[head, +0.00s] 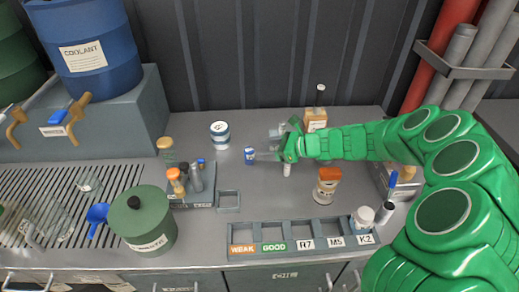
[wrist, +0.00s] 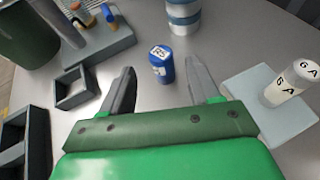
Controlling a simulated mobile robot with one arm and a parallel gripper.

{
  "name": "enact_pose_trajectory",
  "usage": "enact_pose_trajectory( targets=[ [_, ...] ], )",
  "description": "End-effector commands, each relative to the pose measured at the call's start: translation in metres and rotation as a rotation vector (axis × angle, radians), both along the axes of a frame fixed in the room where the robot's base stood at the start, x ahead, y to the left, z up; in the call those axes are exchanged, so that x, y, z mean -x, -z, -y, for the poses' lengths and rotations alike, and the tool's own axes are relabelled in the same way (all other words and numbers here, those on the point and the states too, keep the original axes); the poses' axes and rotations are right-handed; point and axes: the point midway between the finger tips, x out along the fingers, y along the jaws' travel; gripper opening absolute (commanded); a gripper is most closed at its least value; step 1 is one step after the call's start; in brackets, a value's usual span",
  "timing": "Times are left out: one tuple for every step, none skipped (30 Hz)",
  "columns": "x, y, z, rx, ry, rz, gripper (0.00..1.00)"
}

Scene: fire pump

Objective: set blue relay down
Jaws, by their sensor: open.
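The blue relay (head: 250,155) is a small blue cylinder with a white label on its top. It stands upright on the grey counter (head: 270,188). In the wrist view the blue relay (wrist: 162,65) stands just beyond and between the lines of my two fingers. My gripper (head: 268,155) is open and empty, its fingers pointing left towards the relay. In the wrist view my gripper (wrist: 158,80) shows both grey fingers apart, with a gap between each and the relay.
A white and blue jar (head: 220,134) stands behind the relay. A labelled slot rack (head: 300,237) lies at the front. A small square holder (head: 229,201) and a block with several parts (head: 192,190) are left. A white cylinder (wrist: 291,84) stands on a pale plate at right.

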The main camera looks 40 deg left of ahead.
Motion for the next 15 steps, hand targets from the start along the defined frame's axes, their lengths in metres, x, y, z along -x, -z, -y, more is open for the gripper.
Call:
enact_pose_trajectory(
  targets=[
    [-0.003, -0.002, 0.006, 0.0, 0.002, 0.001, 0.61],
    [-0.004, -0.004, 0.008, 0.0, 0.002, 0.001, 0.61],
    [-0.005, -0.005, 0.012, 0.0, 0.002, 0.001, 0.61],
    [-0.007, -0.006, 0.014, 0.0, 0.002, 0.001, 0.61],
    [-0.008, -0.007, 0.016, 0.0, 0.003, 0.001, 0.61],
    [-0.009, -0.009, 0.019, -0.001, 0.001, 0.002, 0.61],
    [-0.009, -0.01, 0.02, -0.001, 0.001, 0.002, 0.61],
    [-0.01, -0.01, 0.022, -0.001, 0.001, 0.002, 0.61],
    [-0.01, -0.011, 0.023, -0.001, 0.001, 0.002, 0.61],
    [-0.011, -0.012, 0.025, -0.001, 0.001, 0.002, 0.61],
    [-0.011, -0.012, 0.025, -0.001, 0.001, 0.002, 0.61],
    [-0.012, -0.013, 0.026, -0.002, 0.001, 0.001, 0.61],
    [-0.012, -0.013, 0.027, -0.002, 0.001, 0.001, 0.61],
    [-0.012, -0.013, 0.027, -0.002, 0.001, 0.001, 0.61],
    [-0.012, -0.013, 0.027, -0.002, 0.001, 0.001, 0.61]
  ],
)
